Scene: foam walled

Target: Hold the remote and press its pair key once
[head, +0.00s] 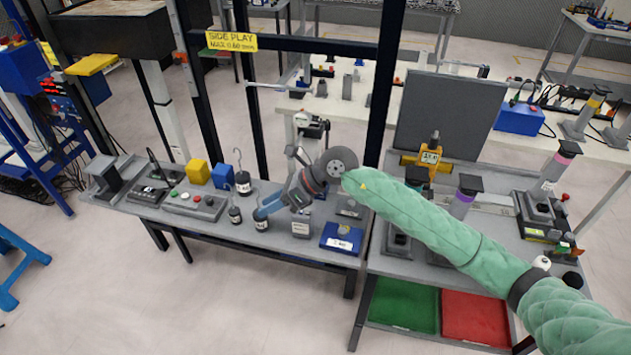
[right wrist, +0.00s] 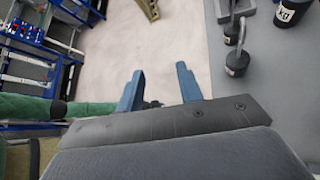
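My right gripper (head: 266,208) is above the front of the grey bench, among the hooked weights, its blue fingers pointing down and left. In the right wrist view (right wrist: 160,88) its two fingers stand apart with nothing held between them; a small dark shape lies beyond them, too unclear to name. I cannot pick out the remote or its pair key for certain. A grey box with coloured buttons (head: 195,203) and a dark device (head: 148,194) lie on the bench left of the gripper. My left gripper is not in view.
Hooked weights (head: 243,183) stand close to the gripper; one also shows in the right wrist view (right wrist: 236,63). Yellow (head: 197,172) and blue (head: 223,175) blocks stand behind. A blue tray (head: 341,238) is to the right. Black frame posts (head: 383,85) rise behind the bench.

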